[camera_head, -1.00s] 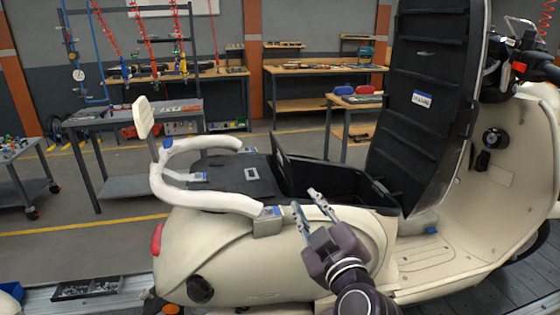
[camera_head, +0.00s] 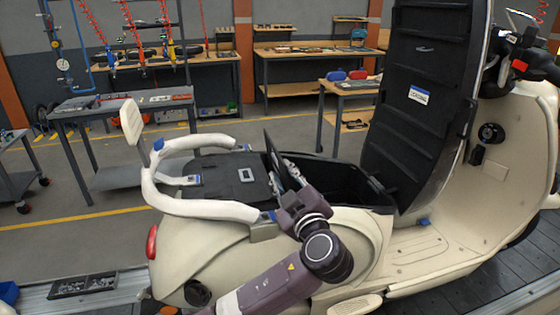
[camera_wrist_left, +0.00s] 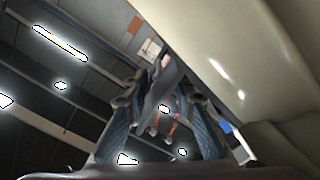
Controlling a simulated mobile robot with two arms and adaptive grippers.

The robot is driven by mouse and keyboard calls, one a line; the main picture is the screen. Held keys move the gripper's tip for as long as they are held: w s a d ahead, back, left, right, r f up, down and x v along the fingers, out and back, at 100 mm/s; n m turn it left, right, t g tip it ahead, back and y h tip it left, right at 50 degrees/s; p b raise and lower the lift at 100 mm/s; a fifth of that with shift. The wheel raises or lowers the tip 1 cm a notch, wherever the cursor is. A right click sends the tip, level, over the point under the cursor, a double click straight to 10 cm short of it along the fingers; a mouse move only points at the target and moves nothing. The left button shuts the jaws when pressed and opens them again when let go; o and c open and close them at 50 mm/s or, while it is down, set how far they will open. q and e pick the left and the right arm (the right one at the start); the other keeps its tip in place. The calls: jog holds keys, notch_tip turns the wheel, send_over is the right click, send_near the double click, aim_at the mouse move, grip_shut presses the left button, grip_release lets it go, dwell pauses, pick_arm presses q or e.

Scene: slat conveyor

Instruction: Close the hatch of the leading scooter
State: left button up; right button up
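The cream scooter (camera_head: 250,235) stands side-on with its dark storage box (camera_head: 345,180) open. A tall black-lined panel (camera_head: 420,90) with a white label stands raised at the front of the box. My right gripper is not in view.
The scooter stands on a slat conveyor (camera_head: 490,290). Workbenches (camera_head: 205,60) line the back. A small parts tray (camera_head: 85,284) lies at lower left.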

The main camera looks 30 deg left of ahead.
pick_arm(q)
jog(key=shift+p+x, duration=0.4)
jog(key=shift+x, duration=1)
grip_shut()
